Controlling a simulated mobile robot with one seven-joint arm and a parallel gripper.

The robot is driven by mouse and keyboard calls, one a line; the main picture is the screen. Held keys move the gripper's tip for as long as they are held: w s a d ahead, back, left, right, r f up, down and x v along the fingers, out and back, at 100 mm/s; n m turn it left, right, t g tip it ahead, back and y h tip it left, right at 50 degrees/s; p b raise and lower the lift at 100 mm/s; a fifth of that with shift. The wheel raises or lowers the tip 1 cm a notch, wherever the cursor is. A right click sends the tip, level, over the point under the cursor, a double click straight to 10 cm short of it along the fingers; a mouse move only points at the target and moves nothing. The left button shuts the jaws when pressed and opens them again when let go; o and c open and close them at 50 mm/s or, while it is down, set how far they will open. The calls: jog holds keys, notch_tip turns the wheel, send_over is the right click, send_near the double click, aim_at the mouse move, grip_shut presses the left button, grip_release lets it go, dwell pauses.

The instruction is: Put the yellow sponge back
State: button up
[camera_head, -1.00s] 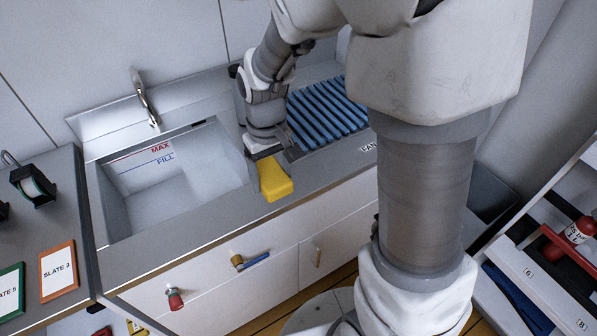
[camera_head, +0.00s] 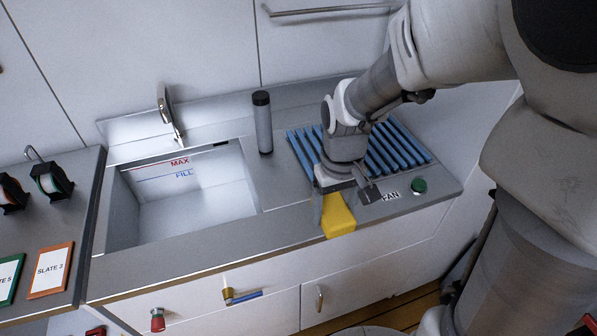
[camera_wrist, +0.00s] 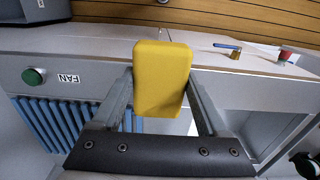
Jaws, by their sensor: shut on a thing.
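The yellow sponge (camera_head: 338,215) is a plain block at the front edge of the counter in the head view. My gripper (camera_head: 343,195) is shut on it from above. In the wrist view the sponge (camera_wrist: 162,78) sits between the two fingers of my gripper (camera_wrist: 162,100), with its far end past the fingertips. The head view does not clearly show whether the sponge touches the counter. No marked place for the sponge can be made out in these views.
The sink basin (camera_head: 190,208) lies left, with a faucet (camera_head: 170,115) behind. A dark-capped cylinder (camera_head: 263,125) stands beside a blue ribbed rack (camera_head: 405,150). A green button (camera_head: 419,186) sits by the FAN label (camera_head: 390,196).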

send_over(294, 219)
notch_tip(294, 219, down, 7)
jog(key=shift+b, duration=0.35)
jog(key=shift+f, duration=2)
jog(key=shift+f+b, duration=0.15)
jog(key=shift+b, duration=0.15)
jog(key=o, duration=1.1)
notch_tip(294, 219, up, 12)
jog(key=shift+r+p, duration=0.25)
jog(key=shift+p, duration=0.55)
